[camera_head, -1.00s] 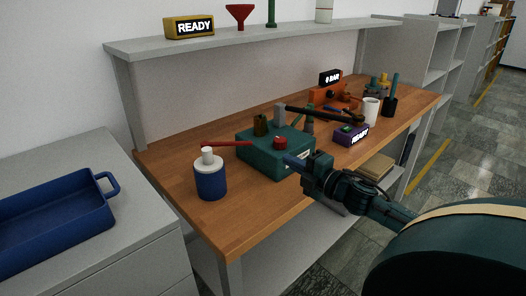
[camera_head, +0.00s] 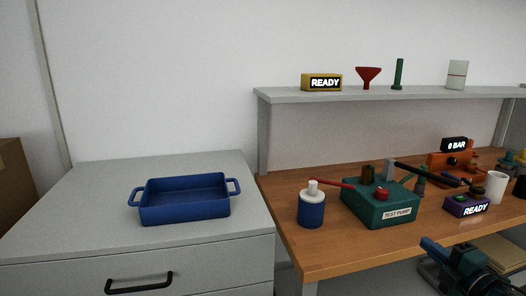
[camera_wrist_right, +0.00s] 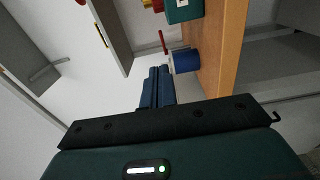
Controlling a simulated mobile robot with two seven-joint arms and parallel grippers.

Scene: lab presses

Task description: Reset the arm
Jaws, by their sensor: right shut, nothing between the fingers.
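My right gripper (camera_head: 432,244) is at the lower right of the head view, in front of the bench's front edge and below the test pump. Its blue fingers are shut and empty, and they also show together in the right wrist view (camera_wrist_right: 157,88). The green test pump (camera_head: 385,218) stands on the wooden bench, with a black lever and a red knob on top. In the wrist view part of the pump (camera_wrist_right: 184,10) shows at the top. My left gripper is in neither view.
A blue tray (camera_head: 185,216) sits on the grey cabinet (camera_head: 70,228). On the bench (camera_head: 330,250) stand a blue-and-white bottle (camera_head: 311,208), a purple READY box (camera_head: 466,206), an orange 0 BAR device (camera_head: 440,165) and a white cup (camera_head: 496,188). A shelf (camera_head: 390,93) runs above.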

